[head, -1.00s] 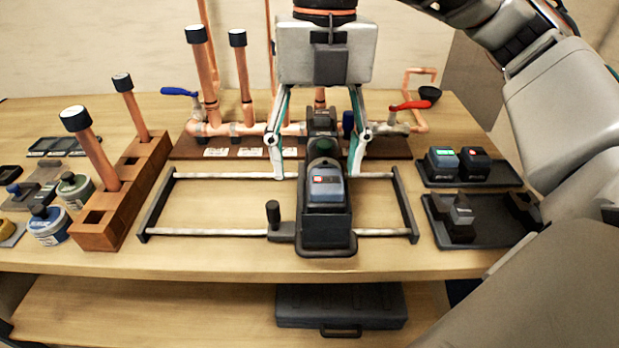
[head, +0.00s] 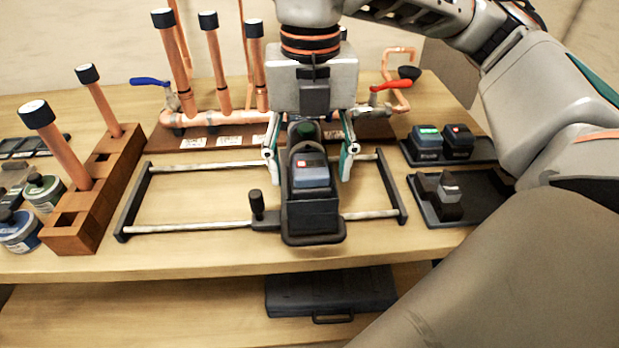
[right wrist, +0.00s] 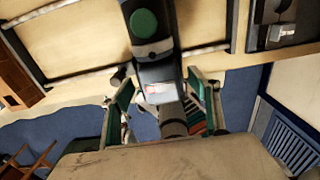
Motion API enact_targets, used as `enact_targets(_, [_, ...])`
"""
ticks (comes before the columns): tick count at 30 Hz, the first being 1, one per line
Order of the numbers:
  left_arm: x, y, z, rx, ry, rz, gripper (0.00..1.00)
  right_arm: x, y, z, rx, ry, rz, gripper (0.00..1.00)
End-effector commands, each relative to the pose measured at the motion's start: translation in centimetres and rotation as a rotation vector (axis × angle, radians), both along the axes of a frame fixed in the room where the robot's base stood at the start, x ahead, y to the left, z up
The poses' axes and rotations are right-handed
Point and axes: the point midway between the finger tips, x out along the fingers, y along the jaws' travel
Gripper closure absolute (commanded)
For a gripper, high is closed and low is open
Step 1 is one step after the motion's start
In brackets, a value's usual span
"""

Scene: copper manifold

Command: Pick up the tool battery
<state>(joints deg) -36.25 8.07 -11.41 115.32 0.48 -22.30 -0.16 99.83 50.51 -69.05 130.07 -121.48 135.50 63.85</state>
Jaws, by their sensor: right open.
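The tool battery (head: 311,174) is a dark blue-grey block with a small red-lit label. It sits on the end of a tool with a green round button (head: 305,131), in a black holder (head: 313,215) on a rail frame. My right gripper (head: 309,166) is open, its two fingers on either side of the tool and battery. In the right wrist view the battery (right wrist: 160,90) lies between the spread fingers (right wrist: 158,82), with gaps visible on both sides. I cannot tell any contact. My left gripper is not in view.
Two batteries sit on a tray (head: 478,155) at the right, one lit green (head: 427,140). A black tray (head: 480,207) with a grey piece is in front. Copper pipes with a red-handled valve (head: 388,86) stand behind. A wooden block (head: 70,232) holds capped pipes at left.

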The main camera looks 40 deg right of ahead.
Motion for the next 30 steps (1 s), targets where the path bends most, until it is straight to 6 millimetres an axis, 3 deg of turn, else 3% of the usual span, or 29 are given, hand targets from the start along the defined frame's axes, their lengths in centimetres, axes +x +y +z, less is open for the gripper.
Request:
enact_targets(4, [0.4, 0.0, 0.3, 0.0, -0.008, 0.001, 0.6, 0.0, 0.0, 0.1, 0.0, -0.001, 0.0, 0.42])
enact_targets(9, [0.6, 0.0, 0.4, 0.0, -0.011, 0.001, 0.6, 0.0, 0.0, 0.1, 0.0, -0.001, 0.0, 0.8])
enact_targets(22, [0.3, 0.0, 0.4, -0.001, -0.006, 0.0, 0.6, 0.0, 0.0, 0.6, 0.0, -0.004, 0.0, 0.8])
enact_targets(30, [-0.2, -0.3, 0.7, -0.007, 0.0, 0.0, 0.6, 0.1, 0.1, 3.9, 0.0, -0.007, -0.001, 0.8])
